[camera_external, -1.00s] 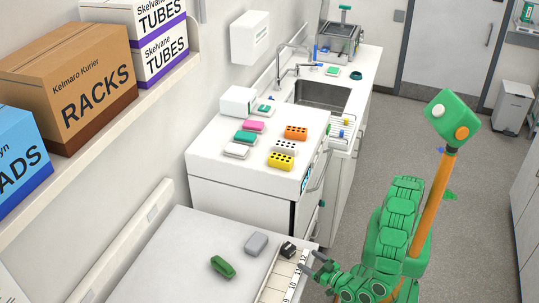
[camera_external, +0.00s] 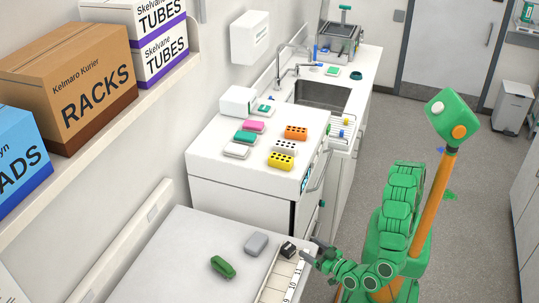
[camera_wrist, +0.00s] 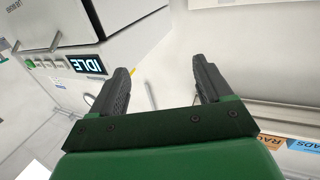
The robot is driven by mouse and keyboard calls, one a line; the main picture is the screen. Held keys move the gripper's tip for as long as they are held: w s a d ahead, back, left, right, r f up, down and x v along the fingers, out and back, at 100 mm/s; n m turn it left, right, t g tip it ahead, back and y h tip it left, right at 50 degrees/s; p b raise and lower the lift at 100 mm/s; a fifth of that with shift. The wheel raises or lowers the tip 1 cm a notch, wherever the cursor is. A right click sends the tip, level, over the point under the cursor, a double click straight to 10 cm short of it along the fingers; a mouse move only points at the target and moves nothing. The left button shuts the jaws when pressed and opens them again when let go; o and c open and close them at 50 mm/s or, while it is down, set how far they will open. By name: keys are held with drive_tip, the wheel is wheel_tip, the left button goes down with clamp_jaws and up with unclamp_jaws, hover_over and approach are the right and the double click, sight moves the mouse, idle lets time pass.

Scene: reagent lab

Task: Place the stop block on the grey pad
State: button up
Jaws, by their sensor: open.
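A small dark block (camera_external: 288,248), which looks like the stop block, sits at the far end of a numbered strip (camera_external: 273,286) on the near white table. A grey rounded pad (camera_external: 256,244) lies on the tabletop just left of the block, apart from it. My gripper (camera_external: 312,250) is at the table's right edge, close to the right of the block. In the wrist view my gripper (camera_wrist: 163,82) has its two dark fingers apart with nothing between them. The block and pad do not show in the wrist view.
A green object (camera_external: 222,267) lies left of the pad. The white table (camera_external: 180,255) is bare further left. Boxes fill the wall shelf.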

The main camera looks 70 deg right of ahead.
drive_tip(key=w+a+r+g+y, duration=0.4)
drive_tip(key=w+a+y, duration=0.35)
drive_tip(key=a, duration=0.45)
drive_tip(key=w+a+r+g+y, duration=0.3)
drive_tip(key=w+a+g+y, duration=0.2)
drive_tip(key=w+a+y, duration=0.45)
drive_tip(key=g+h, duration=0.9)
drive_tip(key=h, duration=0.1)
approach(288, 247)
drive_tip(key=shift+s+d+f, duration=0.1)
drive_tip(key=shift+d+f, duration=0.1)
drive_tip(key=shift+f, duration=0.4)
drive_tip(key=shift+s+d+f, duration=0.1)
drive_tip(key=shift+d+f, duration=0.1)
drive_tip(key=shift+f, duration=0.4)
drive_tip(key=shift+s+a+f, duration=0.15)
drive_tip(key=shift+f, duration=1.3)
drive_tip(key=shift+s+a+f, duration=0.1)
drive_tip(key=shift+s+f, duration=0.1)
drive_tip(key=shift+f, duration=1.3)
drive_tip(key=shift+s+a+f, duration=0.15)
drive_tip(key=shift+f, duration=1.3)
